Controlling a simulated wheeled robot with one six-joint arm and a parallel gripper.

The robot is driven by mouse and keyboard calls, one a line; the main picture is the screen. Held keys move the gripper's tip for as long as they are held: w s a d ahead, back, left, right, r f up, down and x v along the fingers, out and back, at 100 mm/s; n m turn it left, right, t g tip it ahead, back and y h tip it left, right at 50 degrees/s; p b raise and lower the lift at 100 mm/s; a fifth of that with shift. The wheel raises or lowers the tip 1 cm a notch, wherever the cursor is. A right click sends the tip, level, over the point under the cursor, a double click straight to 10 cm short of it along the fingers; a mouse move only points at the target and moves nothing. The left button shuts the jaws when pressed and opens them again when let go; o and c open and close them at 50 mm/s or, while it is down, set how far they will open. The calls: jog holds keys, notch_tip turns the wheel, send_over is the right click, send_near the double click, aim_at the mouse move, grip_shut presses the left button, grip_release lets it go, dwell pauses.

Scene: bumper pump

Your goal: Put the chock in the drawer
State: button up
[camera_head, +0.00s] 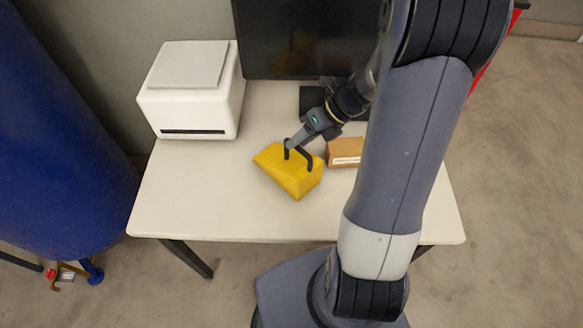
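The chock (279,171) is a yellow wedge lying on the white table, near its middle. My gripper (298,160) reaches down to it from the upper right. Its two dark fingers are spread apart over the top of the chock and overlap it in the picture. I cannot tell whether they press on the chock or only stand around or above part of it. No drawer can be made out in this view.
The table (200,205) also carries a white printer (190,90) at the back left, a dark monitor (300,40) at the back, and a brown box (344,153) just right of the chock. A blue barrel-like object (55,140) stands left. The table's front is clear.

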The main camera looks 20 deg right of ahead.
aim_at(289, 162)
jog(key=x, duration=0.5)
jog(key=shift+w, duration=0.25)
jog(key=shift+c, duration=0.3)
grip_shut()
jog(key=shift+r, duration=0.1)
dwell(0.7)
